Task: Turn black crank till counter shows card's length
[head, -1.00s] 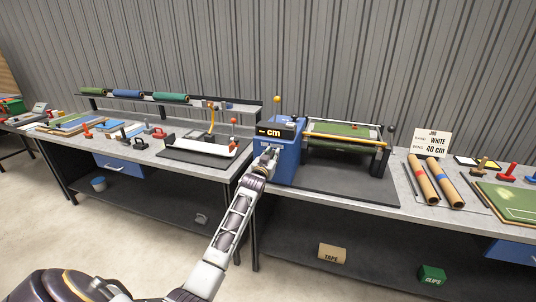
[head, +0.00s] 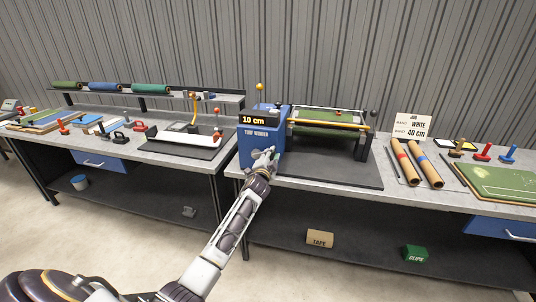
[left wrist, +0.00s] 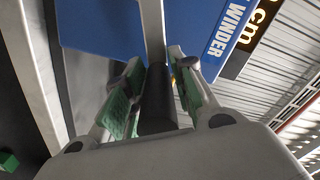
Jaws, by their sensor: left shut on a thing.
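The blue turf winder (head: 250,148) stands on the bench with a counter (head: 254,120) on its front that reads 10 cm. The job card (head: 412,127) behind the bench top reads WHITE and 40 cm. My left gripper (head: 264,158) is at the winder's front face. In the left wrist view my left gripper (left wrist: 155,95) is shut on the black crank handle (left wrist: 156,100), which lies between its green pads. The crank is mostly hidden by the gripper in the head view. My right gripper is not in view.
Green turf (head: 325,115) lies in the winder's frame, right of the blue housing. A white tray (head: 184,139) is on the left bench. Boxes marked TAPE (head: 320,239) and CLIPS (head: 415,253) sit on the lower shelf.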

